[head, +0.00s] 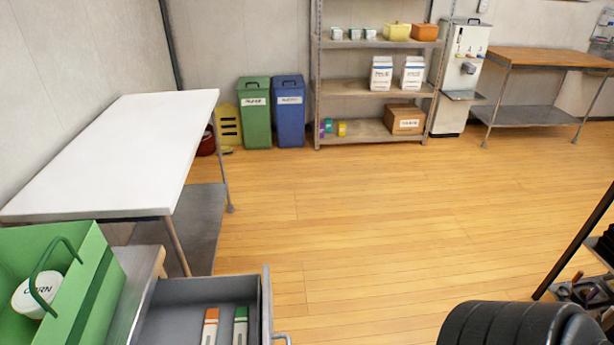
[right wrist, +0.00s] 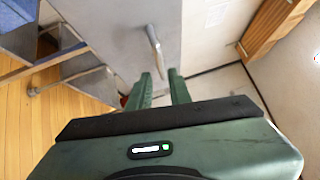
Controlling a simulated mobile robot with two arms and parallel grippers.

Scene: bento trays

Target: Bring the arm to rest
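My right gripper (right wrist: 160,78) shows in the right wrist view as two green fingers with a gap between them and nothing held. Its fingers point toward a grey panel (right wrist: 110,25) with a metal handle (right wrist: 154,45); I cannot tell how far off these are. Neither gripper shows in the head view. My left gripper is in no view.
In the head view, an open grey drawer (head: 265,310) holds two slim boxes. A green bag (head: 95,275) with a white container stands left of it. A white table (head: 125,140) is beyond. A shelf (head: 372,45) and bins stand at the back. The middle floor is clear.

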